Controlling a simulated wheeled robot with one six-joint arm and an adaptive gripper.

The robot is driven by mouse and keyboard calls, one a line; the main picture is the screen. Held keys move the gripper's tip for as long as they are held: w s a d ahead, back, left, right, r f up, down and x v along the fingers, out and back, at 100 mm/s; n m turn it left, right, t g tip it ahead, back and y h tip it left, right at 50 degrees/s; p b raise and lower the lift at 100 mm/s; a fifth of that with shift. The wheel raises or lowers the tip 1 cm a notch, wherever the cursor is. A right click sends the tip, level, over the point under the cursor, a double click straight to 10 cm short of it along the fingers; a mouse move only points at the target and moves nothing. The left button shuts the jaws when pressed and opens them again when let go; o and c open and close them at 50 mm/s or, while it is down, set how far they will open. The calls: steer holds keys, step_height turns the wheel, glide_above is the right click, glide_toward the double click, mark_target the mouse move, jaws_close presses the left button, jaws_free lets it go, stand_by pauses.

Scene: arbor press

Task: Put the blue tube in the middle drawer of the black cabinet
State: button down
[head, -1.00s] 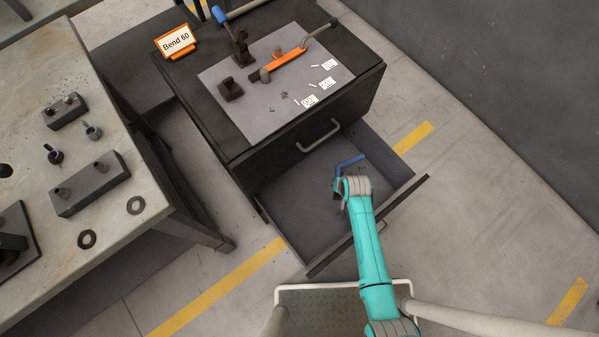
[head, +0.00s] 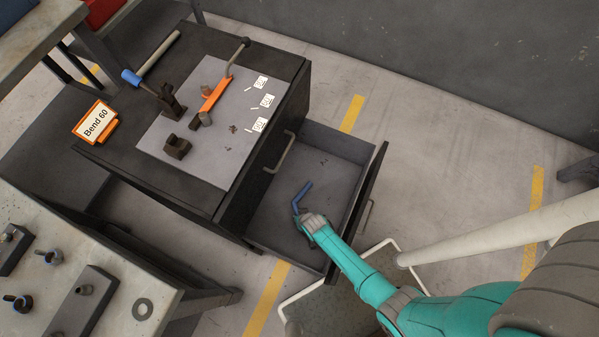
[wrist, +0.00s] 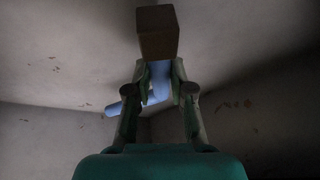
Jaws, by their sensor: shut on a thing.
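The blue tube (head: 303,193) is short and bent. It is in my gripper (head: 302,214), inside the outline of the open drawer (head: 328,166) of the black cabinet (head: 238,208). I cannot tell whether the tube touches the drawer floor. A shut drawer front with a handle (head: 281,154) is above the open drawer; what is below it is hidden. In the wrist view the two fingers (wrist: 158,88) close on the blue tube (wrist: 160,72), and one end sticks out to the left. A brown block (wrist: 157,34) covers part of the view above the tube.
An orange toggle clamp (head: 214,94), a blue-handled tool (head: 132,77) and dark blocks (head: 177,146) stand on the cabinet top. A "Bend 60" sign (head: 97,122) is at its left. A worktable (head: 120,290) with fixtures is at lower left.

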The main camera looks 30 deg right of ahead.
steer(key=shift+f, duration=1.85)
steer(key=c, duration=1)
jaws_free()
steer(key=shift+f, duration=0.1)
steer(key=v, duration=1.2)
steer(key=shift+d, duration=0.1)
